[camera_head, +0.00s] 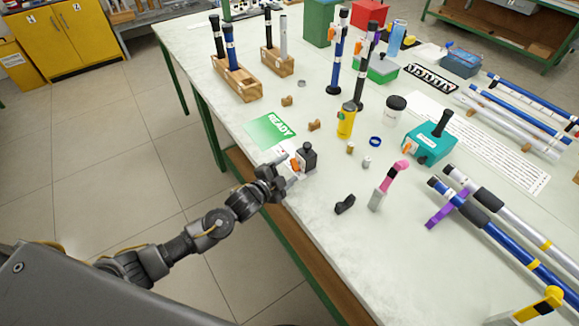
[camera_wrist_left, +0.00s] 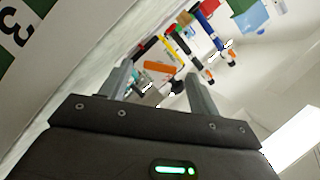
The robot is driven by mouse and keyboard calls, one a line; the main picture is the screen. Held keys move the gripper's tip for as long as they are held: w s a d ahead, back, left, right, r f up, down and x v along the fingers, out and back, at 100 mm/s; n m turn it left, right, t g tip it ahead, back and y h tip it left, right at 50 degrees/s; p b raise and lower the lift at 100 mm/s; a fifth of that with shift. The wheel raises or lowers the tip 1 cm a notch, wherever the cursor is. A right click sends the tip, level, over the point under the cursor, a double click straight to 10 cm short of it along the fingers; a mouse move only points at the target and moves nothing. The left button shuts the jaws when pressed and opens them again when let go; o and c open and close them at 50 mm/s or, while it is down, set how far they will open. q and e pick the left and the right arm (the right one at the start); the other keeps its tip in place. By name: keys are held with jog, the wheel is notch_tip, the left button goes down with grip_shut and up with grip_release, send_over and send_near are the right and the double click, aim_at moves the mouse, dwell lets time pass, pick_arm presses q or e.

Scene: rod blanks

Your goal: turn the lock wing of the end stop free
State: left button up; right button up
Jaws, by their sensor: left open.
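The end stop (camera_head: 309,157) is a small dark block with a knob on top, standing near the front edge of the table in the head view. Its orange lock wing (camera_head: 296,164) sticks out on the side facing my left gripper (camera_head: 284,178). In the wrist view the orange wing (camera_wrist_left: 160,67) lies crosswise in the gap between the two fingers of my left gripper (camera_wrist_left: 158,78). The gripper is open, its fingertips close to the wing. I cannot tell whether they touch it. My right gripper is not in view.
A green READY card (camera_head: 268,131) lies behind the end stop. A yellow bottle (camera_head: 346,119), a black clip (camera_head: 345,204) and a pink-topped tool (camera_head: 389,182) stand or lie around it. A teal box (camera_head: 431,145) and several rods (camera_head: 515,238) fill the right.

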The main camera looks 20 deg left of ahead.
pick_arm(q)
jog(key=shift+x, duration=0.75)
jog(key=c, duration=1)
jog(key=shift+r+n+g+p, duration=0.2)
jog(key=shift+n+g+p, duration=0.2)
jog(key=shift+n+p, duration=0.6)
jog(key=shift+a+r+n+g+h+p, duration=0.15)
jog(key=shift+n+g+h+p, duration=0.45)
jog(key=shift+p, duration=0.65)
jog(key=shift+w+n+g+h+p, duration=0.15)
jog(key=shift+n+g+h+p, duration=0.35)
jog(key=shift+n+p, duration=0.6)
jog(key=shift+a+n+g+h+p, duration=0.15)
jog(key=shift+n+g+h+p, duration=0.25)
jog(key=shift+n, duration=0.7)
jog(key=shift+f, duration=0.25)
